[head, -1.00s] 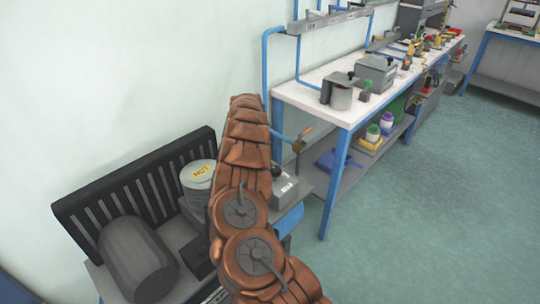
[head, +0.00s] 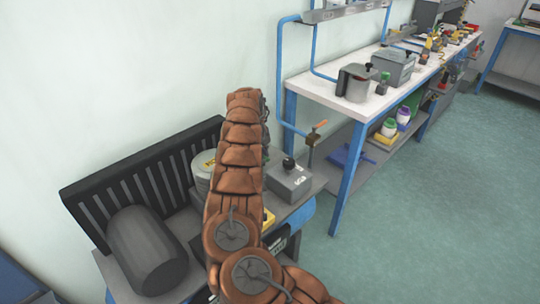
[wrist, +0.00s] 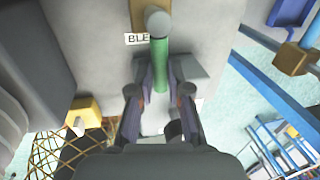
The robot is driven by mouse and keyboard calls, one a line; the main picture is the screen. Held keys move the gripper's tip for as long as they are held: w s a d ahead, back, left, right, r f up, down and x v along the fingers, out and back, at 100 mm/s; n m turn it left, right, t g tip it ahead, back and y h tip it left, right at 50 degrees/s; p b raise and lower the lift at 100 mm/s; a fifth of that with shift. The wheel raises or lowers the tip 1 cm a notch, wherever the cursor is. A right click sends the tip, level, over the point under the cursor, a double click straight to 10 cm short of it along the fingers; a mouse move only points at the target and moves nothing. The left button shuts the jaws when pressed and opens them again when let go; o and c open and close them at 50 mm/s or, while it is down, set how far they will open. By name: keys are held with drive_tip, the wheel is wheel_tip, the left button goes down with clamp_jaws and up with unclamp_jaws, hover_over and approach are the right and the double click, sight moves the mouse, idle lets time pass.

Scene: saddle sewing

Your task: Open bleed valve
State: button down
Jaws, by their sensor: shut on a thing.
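In the wrist view, a green handle (wrist: 159,62) with a grey rounded end (wrist: 158,20) lies between my fingers. A cut-off label reading "BLE" (wrist: 137,39) sits beside it on a grey surface, so this appears to be the bleed valve's handle. My gripper (wrist: 160,84) is shut on the green handle, which runs up the picture from the fingertips. Part of a tan piece shows behind the rounded end. In the head view my copper-coloured arm hides the gripper and the handle.
In the head view, a grey box with a black knob (head: 289,180) stands right of my arm. A dark grey cylinder (head: 147,250) lies to the left. An orange-handled pipe valve (head: 318,127) is near the white workbench (head: 300,85). The wrist view shows a yellow block (wrist: 85,110). Open floor lies right.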

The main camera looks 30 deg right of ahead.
drive_tip(key=shift+a+m, duration=0.2)
drive_tip(key=shift+m, duration=0.2)
drive_tip(key=c, duration=1.1)
unclamp_jaws()
drive_tip(key=r, duration=0.4)
drive_tip(key=a+r, duration=0.1)
drive_tip(key=r, duration=0.3)
drive_tip(key=a+r, duration=0.1)
drive_tip(key=r, duration=0.2)
drive_tip(key=shift+s+a+r, duration=0.1)
drive_tip(key=shift+s+r, duration=0.15)
drive_tip(key=shift+r, duration=0.15)
